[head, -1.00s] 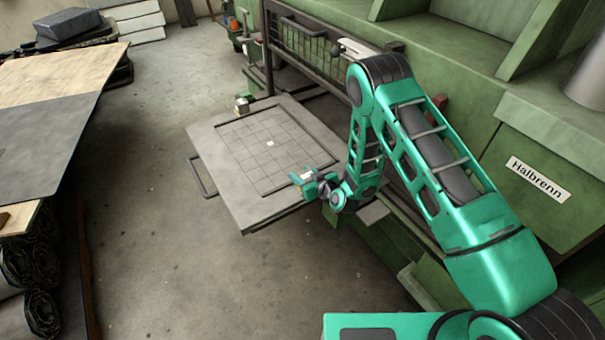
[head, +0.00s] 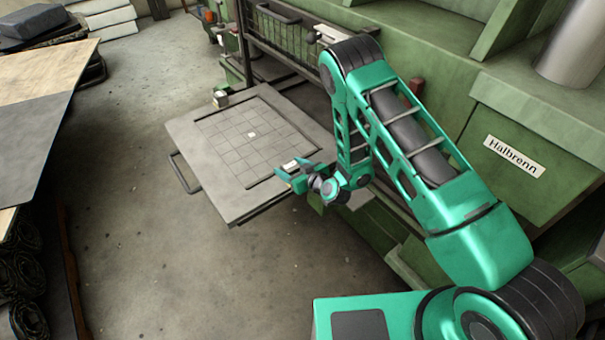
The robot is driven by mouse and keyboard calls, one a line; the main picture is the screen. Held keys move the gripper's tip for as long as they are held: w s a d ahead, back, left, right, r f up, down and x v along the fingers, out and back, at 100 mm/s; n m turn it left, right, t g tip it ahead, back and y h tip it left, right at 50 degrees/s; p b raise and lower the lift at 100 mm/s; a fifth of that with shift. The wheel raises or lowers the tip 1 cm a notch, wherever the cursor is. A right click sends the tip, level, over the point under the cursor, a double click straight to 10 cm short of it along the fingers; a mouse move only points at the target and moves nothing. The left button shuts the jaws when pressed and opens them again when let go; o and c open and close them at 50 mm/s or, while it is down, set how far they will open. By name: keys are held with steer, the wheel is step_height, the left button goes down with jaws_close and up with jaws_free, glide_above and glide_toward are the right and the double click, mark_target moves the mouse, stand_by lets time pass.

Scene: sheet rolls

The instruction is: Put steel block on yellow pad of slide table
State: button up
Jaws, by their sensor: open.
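The slide table (head: 192,150) is a grey plate with a square grid, pulled out from the green machine. A small box-like piece with a pale top (head: 220,98) sits at its far left corner; I cannot tell whether it is the yellow pad or a block. A tiny pale square (head: 251,133) lies in the middle of the grid. My gripper (head: 287,173) is open at the table's near right edge. A small pale patch (head: 291,165) shows at its jaws; whether this is the steel block or part of the gripper is too small to tell.
The green machine (head: 445,95) with a "Halbrenn" label stands along the right. A handle (head: 184,175) sticks out from the table's left side. A workbench with sheets (head: 30,110) and dark rolls (head: 22,285) stand at left. Bare floor (head: 150,270) lies between.

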mark_target(295, 169)
steer(key=shift+v, duration=2.85)
steer(key=shift+s+d, duration=0.5)
steer(key=shift+d, duration=0.1)
steer(key=shift+s+d+r, duration=0.1)
steer(key=shift+s+d, duration=0.05)
steer(key=shift+s, duration=0.05)
steer(key=shift+s+r, duration=0.25)
steer(key=shift+r, duration=0.25)
steer(key=shift+d, duration=0.15)
